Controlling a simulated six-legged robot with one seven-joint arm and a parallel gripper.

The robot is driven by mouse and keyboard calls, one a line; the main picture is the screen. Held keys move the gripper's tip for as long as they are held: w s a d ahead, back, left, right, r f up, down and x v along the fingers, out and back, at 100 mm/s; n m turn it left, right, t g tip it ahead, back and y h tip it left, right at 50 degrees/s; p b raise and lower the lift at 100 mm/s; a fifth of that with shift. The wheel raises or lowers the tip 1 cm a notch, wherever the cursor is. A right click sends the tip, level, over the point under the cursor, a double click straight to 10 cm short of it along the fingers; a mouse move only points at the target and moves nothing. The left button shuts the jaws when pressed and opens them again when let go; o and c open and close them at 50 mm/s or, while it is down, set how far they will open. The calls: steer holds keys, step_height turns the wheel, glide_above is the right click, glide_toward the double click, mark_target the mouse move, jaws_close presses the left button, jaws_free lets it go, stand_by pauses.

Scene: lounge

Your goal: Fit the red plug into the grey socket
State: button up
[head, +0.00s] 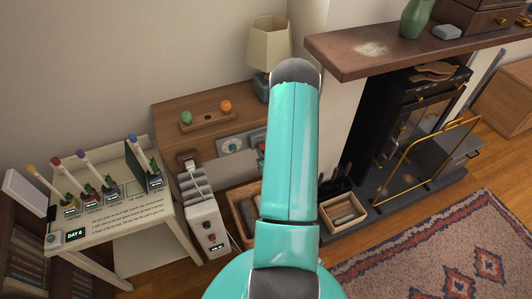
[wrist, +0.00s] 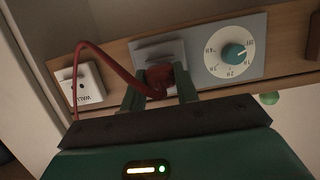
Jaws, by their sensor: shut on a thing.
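The red plug (wrist: 160,76) is between the fingers of my gripper (wrist: 160,90) in the wrist view, with a red cable arching from it to the left and down. My gripper is shut on it. The grey socket (wrist: 158,49) is directly behind the plug, on the wooden panel. The plug overlaps the socket's lower part; whether it is touching or seated I cannot tell, as the plug hides the contact. In the head view my arm covers the gripper and most of the plug area.
A grey plate with a teal dial (wrist: 235,52) is right of the socket; a white wall outlet (wrist: 84,86) is left. In the head view, a white power strip (head: 207,232) stands before the wooden cabinet (head: 168,117). A desk (head: 112,214) with potted plants is at left.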

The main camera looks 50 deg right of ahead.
steer(key=shift+w+d, duration=0.4)
steer(key=shift+w, duration=0.3)
steer(key=o, duration=1.1)
steer(key=shift+s, duration=0.1)
steer(key=v, duration=0.6)
stand_by(0.9)
